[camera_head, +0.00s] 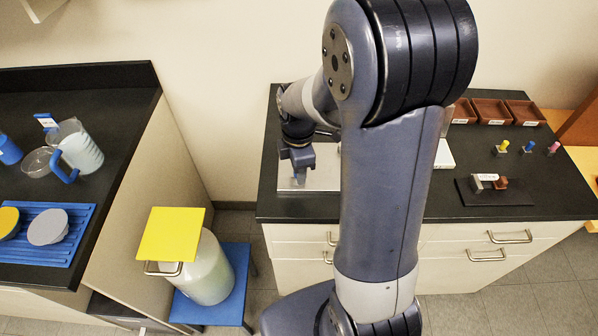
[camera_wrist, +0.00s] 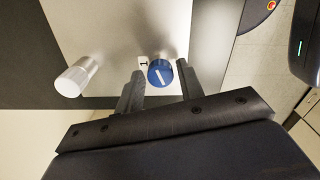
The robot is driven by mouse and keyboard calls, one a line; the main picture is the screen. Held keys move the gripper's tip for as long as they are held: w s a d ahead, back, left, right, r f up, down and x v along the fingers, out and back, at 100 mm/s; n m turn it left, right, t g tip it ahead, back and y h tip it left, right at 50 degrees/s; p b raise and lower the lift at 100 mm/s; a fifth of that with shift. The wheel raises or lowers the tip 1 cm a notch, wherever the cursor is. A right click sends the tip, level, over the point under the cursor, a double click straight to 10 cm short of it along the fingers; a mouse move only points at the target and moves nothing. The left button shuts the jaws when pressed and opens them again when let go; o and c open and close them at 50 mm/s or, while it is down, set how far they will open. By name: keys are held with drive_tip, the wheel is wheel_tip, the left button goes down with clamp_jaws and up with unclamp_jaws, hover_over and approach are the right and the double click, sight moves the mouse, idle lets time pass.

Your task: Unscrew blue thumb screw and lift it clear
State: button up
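The blue thumb screw (camera_wrist: 160,76) has a round top with a white line across it. It sits on a pale metal surface beside a small label marked 1 (camera_wrist: 143,63). In the wrist view my gripper (camera_wrist: 159,71) is open, with one finger on each side of the screw and a visible gap at both sides. I cannot tell how far down the fingers reach along it. In the head view my gripper (camera_head: 299,158) points down over the metal plate (camera_head: 322,178) on the dark bench; the screw cannot be made out there.
A silver knob (camera_wrist: 77,78) stands left of the screw in the wrist view. In the head view, a dark pad (camera_head: 520,200) with small parts, several pegs and brown trays (camera_head: 490,110) occupy the bench's right side. My arm hides the bench's middle.

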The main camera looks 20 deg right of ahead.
drive_tip(key=m, duration=0.3)
drive_tip(key=shift+m, duration=1.4)
drive_tip(key=shift+m, duration=0.8)
drive_tip(key=m, duration=0.6)
drive_tip(key=shift+w, duration=0.1)
drive_tip(key=shift+m, duration=0.8)
drive_tip(key=m, duration=0.4)
drive_tip(key=shift+d, duration=0.1)
drive_tip(key=m, duration=0.5)
